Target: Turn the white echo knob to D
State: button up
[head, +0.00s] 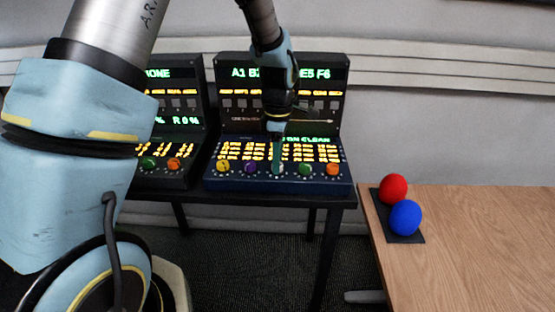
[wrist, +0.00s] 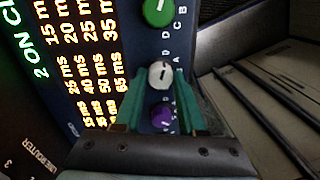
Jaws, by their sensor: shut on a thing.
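The white echo knob (wrist: 160,72) shows between my fingertips in the wrist view, with a short dark pointer mark on its face. Small letters are printed on the panel beside it, too small to read surely against the mark. My gripper (head: 278,165) reaches down to the front row of the right console (head: 240,186) in the head view. In the wrist view its two teal fingers (wrist: 160,78) are shut on the knob, one on each side. In the head view the fingers mostly hide the white knob.
A purple knob (head: 250,168) and a green knob (head: 305,170) flank the white one closely. A yellow knob (head: 222,167) and an orange knob (head: 332,169) sit farther out. Red (head: 394,188) and blue (head: 405,217) balls rest on the wooden table (head: 480,250) at right.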

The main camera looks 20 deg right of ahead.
grip_shut()
